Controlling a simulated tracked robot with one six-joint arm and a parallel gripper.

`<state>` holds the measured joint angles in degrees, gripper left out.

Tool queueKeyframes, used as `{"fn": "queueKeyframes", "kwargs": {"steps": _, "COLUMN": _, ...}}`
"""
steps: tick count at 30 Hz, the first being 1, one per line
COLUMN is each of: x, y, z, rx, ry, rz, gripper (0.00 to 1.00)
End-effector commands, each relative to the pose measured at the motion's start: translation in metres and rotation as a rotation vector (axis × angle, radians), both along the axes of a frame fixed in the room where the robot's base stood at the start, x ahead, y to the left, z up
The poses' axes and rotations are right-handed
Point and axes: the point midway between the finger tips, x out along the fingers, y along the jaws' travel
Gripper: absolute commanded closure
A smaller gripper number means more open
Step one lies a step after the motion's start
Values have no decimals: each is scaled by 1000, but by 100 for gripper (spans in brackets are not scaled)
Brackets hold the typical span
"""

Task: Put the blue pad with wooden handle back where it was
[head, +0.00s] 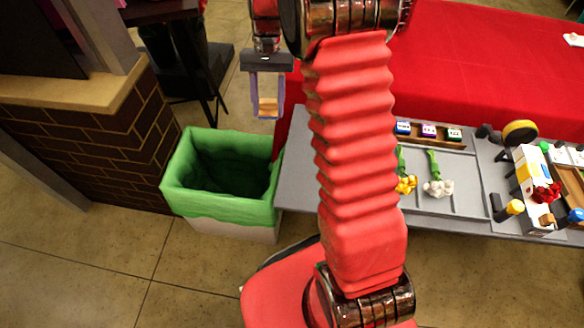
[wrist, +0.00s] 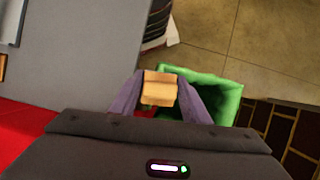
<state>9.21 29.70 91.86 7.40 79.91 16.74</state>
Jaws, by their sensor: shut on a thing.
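My gripper (head: 267,113) hangs left of my arm in the head view, in the air near the green bin and the grey table's left end. In the wrist view its two purple-grey fingers (wrist: 160,80) are shut on a tan wooden piece (wrist: 159,90), which looks like the handle of the pad. The same wooden piece (head: 268,105) shows between the fingers in the head view. I cannot make out the blue pad face in either view.
The open green bin (head: 225,208) stands left of the grey table (head: 297,185); it also shows beyond my fingers in the wrist view (wrist: 231,100). Flowers, small boxes and tools occupy the table's right part. A brick counter (head: 110,140) stands left. A red cloth (head: 480,60) lies behind.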

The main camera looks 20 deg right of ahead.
Motion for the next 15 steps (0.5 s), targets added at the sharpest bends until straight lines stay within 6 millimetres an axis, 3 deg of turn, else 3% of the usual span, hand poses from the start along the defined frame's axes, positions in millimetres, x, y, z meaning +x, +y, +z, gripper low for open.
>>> {"fn": "queueKeyframes", "kwargs": {"steps": 6, "x": 35, "y": 39, "z": -16, "rx": -1, "ry": 0, "rz": 376, "gripper": 82}}
{"fn": "queueKeyframes", "kwargs": {"steps": 15, "x": 46, "y": 52, "z": -21, "rx": 0, "ry": -1, "rz": 507, "gripper": 82}}
